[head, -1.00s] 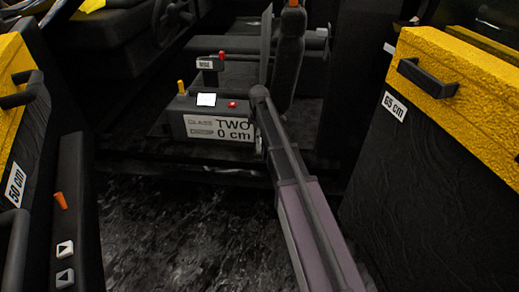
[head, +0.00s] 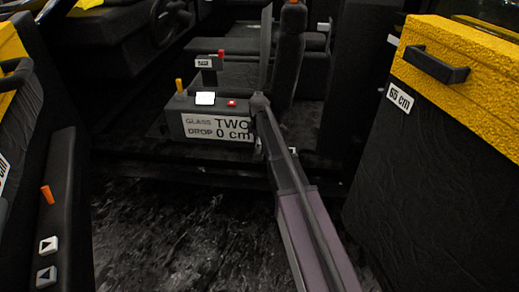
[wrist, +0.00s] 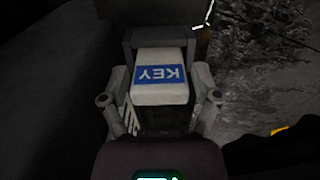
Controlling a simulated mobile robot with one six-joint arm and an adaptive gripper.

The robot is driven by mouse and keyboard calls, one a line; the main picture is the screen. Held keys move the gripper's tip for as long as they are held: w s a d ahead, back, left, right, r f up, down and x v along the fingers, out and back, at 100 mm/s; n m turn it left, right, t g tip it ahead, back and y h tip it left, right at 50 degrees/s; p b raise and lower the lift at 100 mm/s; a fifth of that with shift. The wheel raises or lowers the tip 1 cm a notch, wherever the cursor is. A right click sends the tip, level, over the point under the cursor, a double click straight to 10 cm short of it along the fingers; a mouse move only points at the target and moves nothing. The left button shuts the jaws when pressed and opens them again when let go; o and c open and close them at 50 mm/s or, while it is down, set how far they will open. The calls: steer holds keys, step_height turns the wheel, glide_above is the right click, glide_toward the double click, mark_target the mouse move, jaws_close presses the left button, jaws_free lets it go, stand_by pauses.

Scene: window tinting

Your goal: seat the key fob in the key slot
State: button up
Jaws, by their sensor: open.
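In the wrist view a white block with a blue label reading KEY (wrist: 160,76), upside down, stands between the fingers of my gripper (wrist: 161,90). I take it as the key fob. My gripper is open, with one finger on each side of the block. A dark frame (wrist: 158,33) borders the block's far end. I cannot tell whether it is the key slot or how deep the block sits in it. In the head view my arm reaches to the right end of a grey control box (head: 183,128). My gripper and the fob are not clear there.
The box carries a sign reading GLASS DROP TWO 0 cm (head: 217,128), a lit white square (head: 205,98), a red button (head: 231,103) and a yellow lever (head: 179,86). A yellow-topped door panel (head: 465,80) stands right, a dark one (head: 60,200) left. Dark floor (head: 170,230) lies between.

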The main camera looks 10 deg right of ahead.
stand_by(0.3)
steer(key=c, duration=0.9)
steer(key=shift+r, duration=0.1)
step_height(320, 180, up, 3)
steer(key=p, duration=0.3)
steer(key=shift+r, duration=0.2)
steer(key=shift+s+r+p, duration=0.25)
steer(key=shift+p, duration=0.25)
steer(key=s+d, duration=0.1)
steer(key=s, duration=0.4)
steer(key=s+d, duration=0.1)
steer(key=s, duration=0.4)
steer(key=s+d+r+p, duration=0.1)
steer(key=s, duration=0.4)
steer(key=shift+s+d, duration=0.1)
steer(key=shift+d, duration=0.1)
step_height(320, 180, up, 42)
steer(key=p, duration=4.1)
steer(key=shift+f+p, duration=0.15)
steer(key=shift+p, duration=0.25)
